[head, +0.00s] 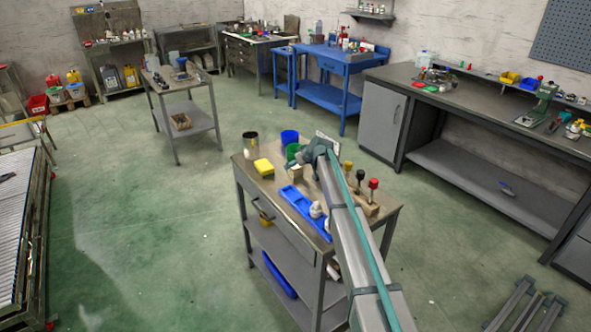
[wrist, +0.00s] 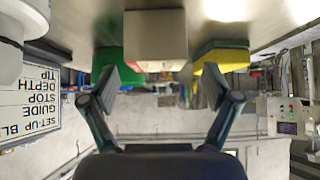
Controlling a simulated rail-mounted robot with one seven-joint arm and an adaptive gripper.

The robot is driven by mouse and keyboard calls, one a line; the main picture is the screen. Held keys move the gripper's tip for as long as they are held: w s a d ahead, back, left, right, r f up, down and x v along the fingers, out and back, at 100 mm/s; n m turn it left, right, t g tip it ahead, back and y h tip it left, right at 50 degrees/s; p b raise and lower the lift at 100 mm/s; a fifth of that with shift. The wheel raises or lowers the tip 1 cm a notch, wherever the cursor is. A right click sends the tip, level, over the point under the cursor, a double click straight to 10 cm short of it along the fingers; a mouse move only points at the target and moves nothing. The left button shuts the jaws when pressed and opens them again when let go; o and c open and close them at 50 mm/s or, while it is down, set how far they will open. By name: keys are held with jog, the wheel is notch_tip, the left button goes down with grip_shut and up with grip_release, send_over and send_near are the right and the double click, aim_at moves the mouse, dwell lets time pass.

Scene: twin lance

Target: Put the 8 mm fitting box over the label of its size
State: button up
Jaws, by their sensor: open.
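My gripper (head: 312,152) is above the grey cart's top in the head view. In the wrist view, which looks upside down, its two fingers (wrist: 167,85) are spread apart with nothing between the tips. A small pale box (wrist: 155,38) with a brownish face lies beyond the fingers, roughly centred and apart from them. It seems to be the small brown box (head: 296,173) just below my gripper in the head view. No size marking is readable on it, so I cannot tell if it is the 8 mm one. No size label is distinguishable.
On the cart top (head: 318,174) are a yellow block (head: 264,167), a dark can (head: 250,145), a blue cup (head: 289,138), a green cup (head: 292,152), a blue tray (head: 300,208) and a wooden stand with coloured knobs (head: 366,207). A printed sign (wrist: 33,95) shows in the wrist view.

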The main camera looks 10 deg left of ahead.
jog(key=shift+d+p+x, duration=0.2)
jog(key=shift+p+x, duration=1)
jog(key=shift+x, duration=1.15)
jog(key=shift+f, duration=0.1)
jog(key=c, duration=1.5)
jog(key=shift+o, duration=0.2)
jog(key=shift+r+b, duration=0.6)
jog(key=shift+b, duration=0.1)
jog(key=s+d+r+b, duration=0.2)
jog(key=s+r+b, duration=0.1)
jog(key=s+r, duration=0.35)
jog(key=s+d+r+b, duration=0.3)
jog(key=s+r, duration=0.2)
jog(key=s, duration=0.2)
jog(key=s+d+f+m+t+h, duration=0.1)
jog(key=s+d+f+m+h, duration=0.2)
jog(key=s+d, duration=0.7)
jog(key=s+d+f+m+t+h, duration=0.1)
jog(key=s+d+f+m+h, duration=0.2)
jog(key=s+d, duration=0.8)
jog(key=d+m, duration=0.2)
jog(key=d, duration=0.4)
jog(key=shift+s+f, duration=0.2)
jog(key=shift+f, duration=0.1)
